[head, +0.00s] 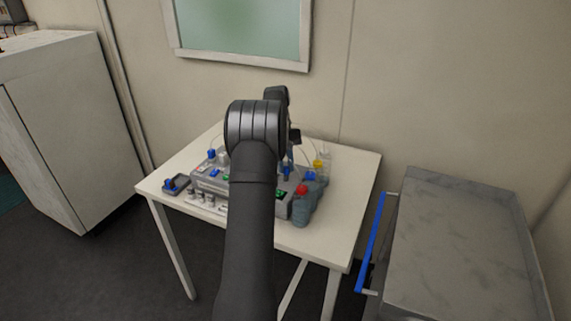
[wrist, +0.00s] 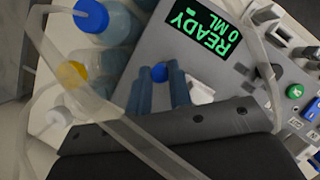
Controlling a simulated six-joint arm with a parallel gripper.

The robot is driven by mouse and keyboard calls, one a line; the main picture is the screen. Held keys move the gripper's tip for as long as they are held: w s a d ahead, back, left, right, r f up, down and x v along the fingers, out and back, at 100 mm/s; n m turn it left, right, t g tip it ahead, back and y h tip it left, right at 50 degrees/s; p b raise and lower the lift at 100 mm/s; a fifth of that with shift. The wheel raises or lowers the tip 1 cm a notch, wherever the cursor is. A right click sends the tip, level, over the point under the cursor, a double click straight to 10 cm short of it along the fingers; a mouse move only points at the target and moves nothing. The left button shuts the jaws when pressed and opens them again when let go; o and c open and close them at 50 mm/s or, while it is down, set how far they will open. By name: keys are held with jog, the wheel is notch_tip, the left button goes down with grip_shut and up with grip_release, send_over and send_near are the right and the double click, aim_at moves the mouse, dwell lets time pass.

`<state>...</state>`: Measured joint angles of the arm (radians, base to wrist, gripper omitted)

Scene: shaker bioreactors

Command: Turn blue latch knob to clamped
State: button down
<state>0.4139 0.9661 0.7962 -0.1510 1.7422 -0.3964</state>
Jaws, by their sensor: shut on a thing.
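The blue latch knob (wrist: 159,72) shows in the wrist view, low on the grey shaker unit (wrist: 215,70), between the tips of my gripper (wrist: 158,84). The two blue-grey fingers are shut on it, one on each side. Only the knob's rounded top shows, and I cannot tell its turn angle. In the head view the grey unit (head: 207,183) stands on a white table. My arm hides the middle of the unit there, and I cannot make out the gripped knob.
A green "READY 0 ML" display (wrist: 200,28) is beside the knob. A blue-capped bottle (wrist: 118,22) and a yellow-capped bottle (wrist: 100,75) stand close by. A red-capped bottle (head: 301,207) stands at the table's front right.

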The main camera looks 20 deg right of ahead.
jog(key=c, duration=1.3)
grip_release()
jog(key=shift+r, duration=0.1)
jog(key=v, duration=0.7)
jog(key=shift+r, duration=0.15)
jog(key=shift+w, duration=0.1)
jog(key=x, duration=0.7)
jog(key=shift+f, duration=0.25)
